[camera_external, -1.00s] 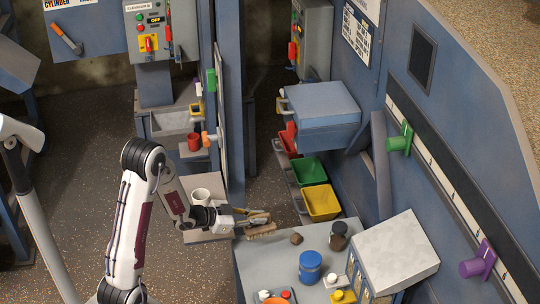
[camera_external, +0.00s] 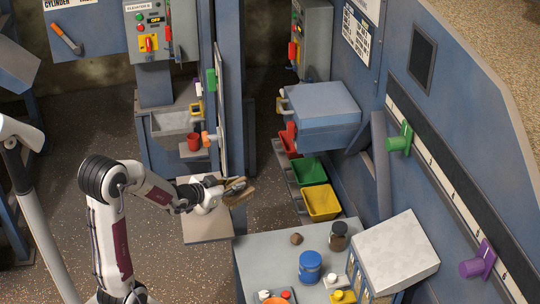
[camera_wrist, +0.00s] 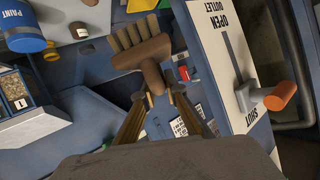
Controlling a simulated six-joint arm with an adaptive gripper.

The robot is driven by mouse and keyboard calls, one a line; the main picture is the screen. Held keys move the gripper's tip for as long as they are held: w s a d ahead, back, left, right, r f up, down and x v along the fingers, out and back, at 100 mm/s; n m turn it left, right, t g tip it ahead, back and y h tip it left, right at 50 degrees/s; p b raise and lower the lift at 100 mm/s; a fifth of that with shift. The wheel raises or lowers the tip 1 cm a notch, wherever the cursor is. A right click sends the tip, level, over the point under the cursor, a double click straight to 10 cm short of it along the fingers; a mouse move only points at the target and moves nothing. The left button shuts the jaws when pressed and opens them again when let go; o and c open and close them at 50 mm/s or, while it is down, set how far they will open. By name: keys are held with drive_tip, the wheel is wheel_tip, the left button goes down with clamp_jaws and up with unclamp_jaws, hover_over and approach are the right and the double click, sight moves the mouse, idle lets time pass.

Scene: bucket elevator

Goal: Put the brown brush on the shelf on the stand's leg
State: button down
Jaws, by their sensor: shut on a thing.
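My gripper (camera_external: 226,188) is shut on the brown brush (camera_external: 240,192) and holds it up in the air, in front of the blue post. In the wrist view the brush (camera_wrist: 140,52) points away from my gripper (camera_wrist: 160,97), its handle between the fingertips and its bristles at the far upper left. A flat tan shelf (camera_external: 208,228) lies below and left of the brush in the external view. A white mug (camera_external: 208,205) on it is partly hidden by my arm. I cannot tell whether this or the small ledge with the red cup is the named shelf.
The small ledge (camera_external: 190,152) carries a red cup (camera_external: 194,141). An orange-tipped outlet handle (camera_wrist: 280,96) sticks out close on the right in the wrist view. The grey table (camera_external: 265,258) holds a blue paint can (camera_external: 310,266) and jars. Green and yellow bins (camera_external: 322,203) stand behind.

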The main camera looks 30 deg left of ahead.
drive_tip(key=s+r, duration=0.1)
drive_tip(key=s+a+r+n+y, duration=0.1)
drive_tip(key=s+r+y, duration=0.1)
drive_tip(key=r, duration=0.1)
drive_tip(key=shift+a, duration=0.35)
drive_tip(key=shift+s+a+r+n, duration=0.3)
drive_tip(key=shift+s+a+n, duration=0.1)
drive_tip(key=shift+a+n, duration=0.1)
drive_tip(key=w+a+n+g+y, duration=0.1)
drive_tip(key=w+a+n+y, duration=0.15)
drive_tip(key=a, duration=0.55)
drive_tip(key=w+a+n+y, duration=0.2)
drive_tip(key=w+a+y, duration=0.15)
drive_tip(key=a, duration=0.45)
drive_tip(key=w+a+f+n+g+y, duration=0.1)
drive_tip(key=w+a+f+n+y, duration=0.1)
drive_tip(key=f, duration=0.3)
drive_tip(key=w+a+f+n+g+y, duration=0.2)
drive_tip(key=w+a+f+n, duration=0.1)
drive_tip(key=w+a+f, duration=0.1)
drive_tip(key=shift+w+a+f+y, duration=0.3)
drive_tip(key=shift+w+f, duration=0.45)
drive_tip(key=shift+f, duration=0.15)
wheel_tip(320, 180, down, 6)
drive_tip(key=shift+f+g, duration=0.15)
drive_tip(key=shift+g, duration=0.15)
